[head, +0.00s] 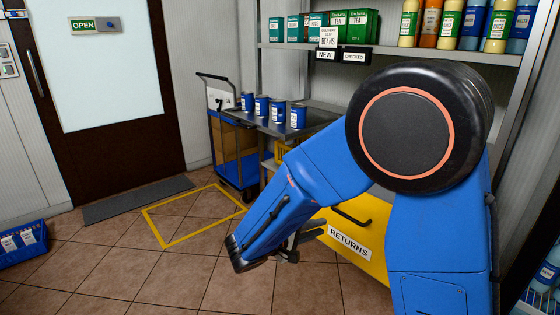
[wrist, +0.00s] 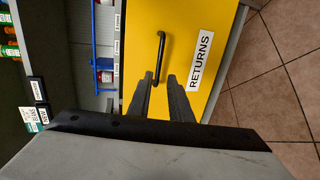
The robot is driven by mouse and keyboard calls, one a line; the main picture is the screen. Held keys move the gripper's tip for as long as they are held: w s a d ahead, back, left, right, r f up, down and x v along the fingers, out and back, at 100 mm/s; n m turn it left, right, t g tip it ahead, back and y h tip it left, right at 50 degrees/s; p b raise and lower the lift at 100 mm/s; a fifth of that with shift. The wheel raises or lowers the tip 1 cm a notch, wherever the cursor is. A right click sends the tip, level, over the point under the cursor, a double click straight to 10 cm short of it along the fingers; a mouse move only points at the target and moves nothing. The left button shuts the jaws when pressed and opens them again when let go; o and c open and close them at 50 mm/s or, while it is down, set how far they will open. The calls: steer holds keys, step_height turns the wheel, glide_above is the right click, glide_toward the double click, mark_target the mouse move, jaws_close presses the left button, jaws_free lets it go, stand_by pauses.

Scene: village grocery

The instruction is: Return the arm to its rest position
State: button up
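My blue arm reaches forward and down across the right half of the head view, bent at its large black joint. My gripper (head: 316,231) is low in front of the yellow returns front (head: 371,225), partly hidden behind my arm. In the wrist view my gripper (wrist: 161,76) shows two dark fingers with a yellow gap between them; it is open and empty. The fingers point at the yellow front (wrist: 207,18), just below its black handle (wrist: 158,58). I cannot tell whether they touch the front.
Shelves with tea boxes (head: 349,25) and bottles (head: 474,22) stand behind my arm. A metal counter holds several blue cans (head: 298,117). A trolley (head: 233,158) stands left of it. A yellow floor outline (head: 163,237) is empty. A blue crate (head: 22,243) lies far left.

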steer(key=s+d+r+m+g+y, duration=0.35)
steer(key=s+d+g, duration=0.35)
steer(key=s+d, duration=0.8)
steer(key=s+r+m+t+y, duration=0.2)
steer(key=s+m+t+y, duration=0.1)
steer(key=s+y, duration=0.6)
steer(key=s, duration=0.4)
steer(key=shift+a+r+m, duration=0.25)
steer(key=shift+r+m, duration=0.1)
steer(key=shift+r, duration=0.05)
